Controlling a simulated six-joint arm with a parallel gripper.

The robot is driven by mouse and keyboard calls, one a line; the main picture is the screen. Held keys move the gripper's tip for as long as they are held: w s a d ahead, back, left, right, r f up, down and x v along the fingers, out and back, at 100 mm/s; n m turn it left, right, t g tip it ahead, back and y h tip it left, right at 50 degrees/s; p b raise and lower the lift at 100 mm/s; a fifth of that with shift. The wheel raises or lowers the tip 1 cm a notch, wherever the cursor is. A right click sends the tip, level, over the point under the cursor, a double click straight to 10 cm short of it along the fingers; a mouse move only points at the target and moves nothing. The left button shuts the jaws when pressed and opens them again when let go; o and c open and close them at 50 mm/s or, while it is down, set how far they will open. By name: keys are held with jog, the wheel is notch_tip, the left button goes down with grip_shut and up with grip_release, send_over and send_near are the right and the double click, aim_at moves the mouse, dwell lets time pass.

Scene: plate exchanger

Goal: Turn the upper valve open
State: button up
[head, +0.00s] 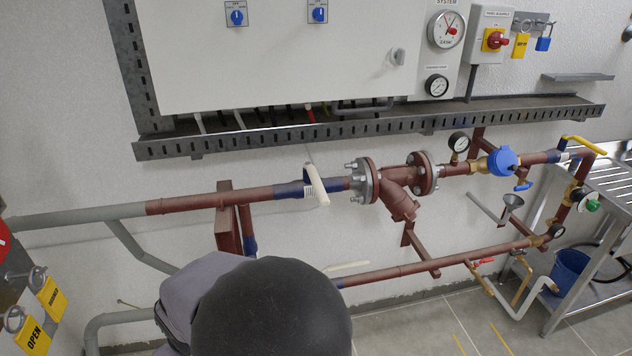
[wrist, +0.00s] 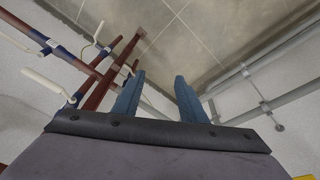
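The upper valve is a blue body (head: 293,190) on the upper red pipe, with a cream lever handle (head: 317,185) lying across the pipe in the head view. In the wrist view, several cream lever handles show at the left, one nearest (wrist: 40,82); I cannot tell which is the upper valve's. My gripper (wrist: 158,92) is open, its two blue fingers apart with nothing between them, and touches no handle there. In the head view the gripper is hidden; my arm's dark rounded link (head: 270,310) fills the bottom middle.
A lower red pipe (head: 430,258) runs below, with another cream handle (head: 346,267) partly behind my arm. A flanged strainer (head: 398,185) is right of the upper valve. A white cabinet (head: 270,60) and metal cable tray (head: 370,127) are above.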

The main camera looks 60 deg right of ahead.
aim_at(325, 203)
jog(key=w+d+r+m+t+h+b, duration=0.1)
jog(key=w+d+r+m+t+h, duration=0.15)
jog(key=d, duration=0.95)
jog(key=w+d+r+m+t+h, duration=0.2)
jog(key=d+r+m+t+h, duration=0.15)
jog(key=d, duration=0.75)
jog(key=s+d+r+t+h, duration=0.1)
jog(key=s+d+r+h, duration=0.1)
jog(key=s+d+r, duration=0.1)
jog(key=s+d+r+m+t+h, duration=0.1)
jog(key=s+d+r+h, duration=0.1)
jog(key=d+r, duration=0.3)
jog(key=s+d+r+t+h+b, duration=0.1)
jog(key=s+d+r+t, duration=0.1)
jog(key=s+d+r, duration=0.2)
jog(key=shift+s+d+r+m+h, duration=0.3)
jog(key=shift+s+d+r+h, duration=0.1)
jog(key=shift+d+r, duration=0.2)
jog(key=shift+a+r+n, duration=0.15)
jog(key=shift+r+n, duration=0.15)
jog(key=shift+n, duration=0.1)
jog(key=shift+p+x, duration=1.1)
jog(key=shift+x, duration=2.6)
